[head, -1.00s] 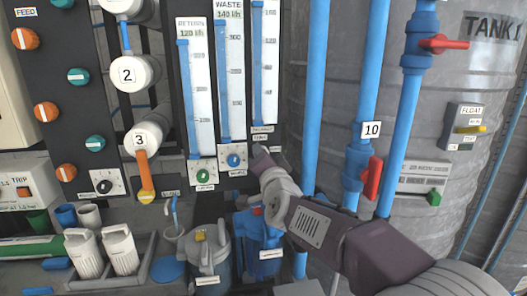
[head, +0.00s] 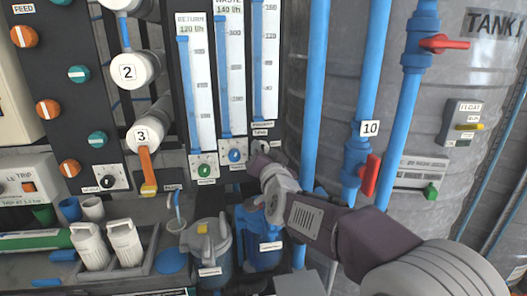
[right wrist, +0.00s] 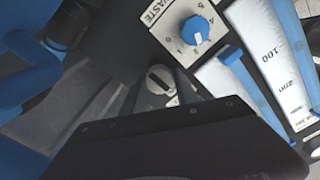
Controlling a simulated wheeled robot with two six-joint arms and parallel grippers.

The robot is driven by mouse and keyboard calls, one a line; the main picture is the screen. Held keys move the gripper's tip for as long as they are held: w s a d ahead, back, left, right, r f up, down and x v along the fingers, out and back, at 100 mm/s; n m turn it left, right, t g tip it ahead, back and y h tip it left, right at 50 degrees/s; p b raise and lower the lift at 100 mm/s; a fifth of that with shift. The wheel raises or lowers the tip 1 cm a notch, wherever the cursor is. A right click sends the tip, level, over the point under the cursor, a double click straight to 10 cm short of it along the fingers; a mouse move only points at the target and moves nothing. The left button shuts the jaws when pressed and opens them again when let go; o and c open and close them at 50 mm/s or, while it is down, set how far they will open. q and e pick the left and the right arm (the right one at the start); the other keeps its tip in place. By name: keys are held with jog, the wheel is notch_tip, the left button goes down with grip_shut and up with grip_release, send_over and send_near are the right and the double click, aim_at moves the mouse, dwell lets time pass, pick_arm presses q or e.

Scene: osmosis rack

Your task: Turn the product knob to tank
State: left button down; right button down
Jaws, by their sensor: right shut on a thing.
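The product knob (head: 260,147) sits on a small plate at the foot of the rightmost flow tube in the head view, largely hidden by my right gripper. In the right wrist view it is a dark round knob (right wrist: 160,79) with a pale pointer bar. My right gripper (head: 262,157) reaches it from below right and is shut on it. In the right wrist view the gripper's grey fingers (right wrist: 156,90) stand on either side of the knob. A small label above the knob is too small to read surely. My left gripper is out of view.
The waste knob (head: 235,156), blue, and the green return knob (head: 204,170) sit close to the left. Blue pipes with a red-handled valve (head: 370,175) stand close on the right. Blue and grey canisters (head: 210,246) stand below. A grey tank (head: 460,90) fills the right side.

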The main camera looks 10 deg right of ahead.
jog(key=c, duration=0.9)
grip_release()
jog(key=shift+c, duration=0.2)
jog(key=shift+s, duration=0.1)
jog(key=s+p, duration=0.1)
jog(key=s, duration=0.8)
jog(key=shift+p, duration=0.3)
